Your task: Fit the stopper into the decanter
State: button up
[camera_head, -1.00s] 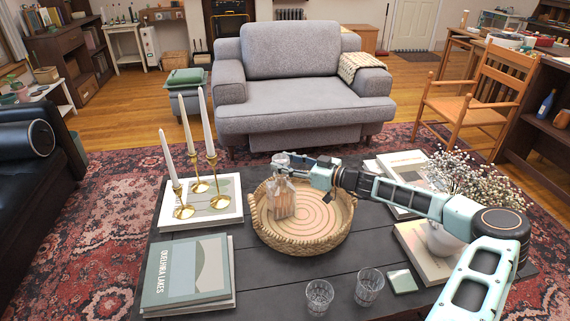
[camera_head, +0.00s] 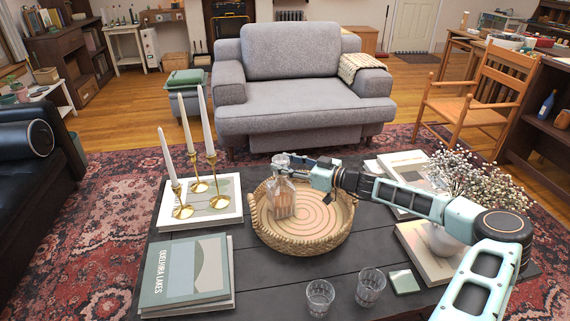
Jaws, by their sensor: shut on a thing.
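The decanter (camera_head: 284,203) is clear glass with a brownish content. It stands upright in the left part of a round woven tray (camera_head: 262,231) on the dark coffee table. My gripper (camera_head: 289,160) is at the top of the decanter, reaching in from the right, and is shut on the stopper (camera_head: 281,159). The stopper looks like a small clear glass piece at the decanter's mouth. I cannot tell from this view whether it is seated in the neck or just above it.
Brass candlesticks with white candles (camera_head: 206,122) stand left of the tray on a book. A large book (camera_head: 187,272) lies front left. Two glass tumblers (camera_head: 319,296) stand at the front. A vase of white flowers (camera_head: 445,240) is at the right, near my arm.

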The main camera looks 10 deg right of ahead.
jog(key=shift+f+b, duration=0.95)
jog(key=shift+f, duration=0.1)
jog(key=o, duration=1.3)
jog(key=v, duration=0.6)
